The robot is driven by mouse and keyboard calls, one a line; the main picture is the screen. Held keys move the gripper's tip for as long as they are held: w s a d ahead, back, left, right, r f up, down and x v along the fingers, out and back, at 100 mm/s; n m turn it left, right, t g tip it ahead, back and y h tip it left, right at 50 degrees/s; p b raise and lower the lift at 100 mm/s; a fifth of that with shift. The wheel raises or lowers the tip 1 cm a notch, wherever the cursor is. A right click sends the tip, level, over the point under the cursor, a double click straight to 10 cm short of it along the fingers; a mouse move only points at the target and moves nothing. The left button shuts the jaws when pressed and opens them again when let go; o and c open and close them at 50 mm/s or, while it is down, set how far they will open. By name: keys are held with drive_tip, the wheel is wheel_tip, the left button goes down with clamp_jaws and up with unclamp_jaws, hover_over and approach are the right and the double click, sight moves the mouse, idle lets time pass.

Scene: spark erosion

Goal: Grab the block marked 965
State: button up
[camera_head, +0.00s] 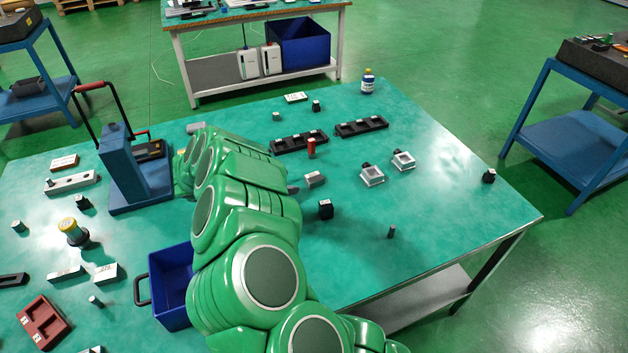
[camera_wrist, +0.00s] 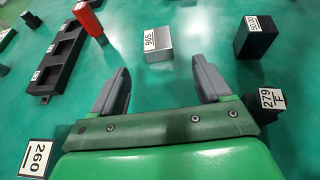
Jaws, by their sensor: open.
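The block marked 965 (camera_wrist: 159,55) is a small silver-grey block with a white label on one face, standing on the green table. In the wrist view it lies just beyond the fingertips, roughly midway between them. In the head view a small grey block (camera_head: 315,180) beside the end of my arm looks like the same one. My gripper (camera_wrist: 160,69) is open and empty, with its two grey fingers apart. The block does not appear to be touched by either finger. In the head view my green arm hides most of the gripper.
A red cylinder (camera_wrist: 89,20) and a black tray (camera_wrist: 45,86) stand left of the block. A black block (camera_wrist: 256,38) stands to its right. Blocks marked 279 (camera_wrist: 267,102) and 260 (camera_wrist: 38,158) flank my gripper. A blue bin (camera_head: 172,284) is beside my arm.

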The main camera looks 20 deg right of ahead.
sight(307, 180)
drive_tip(key=shift+x, duration=3.8)
drive_tip(key=shift+w, duration=0.2)
clamp_jaws()
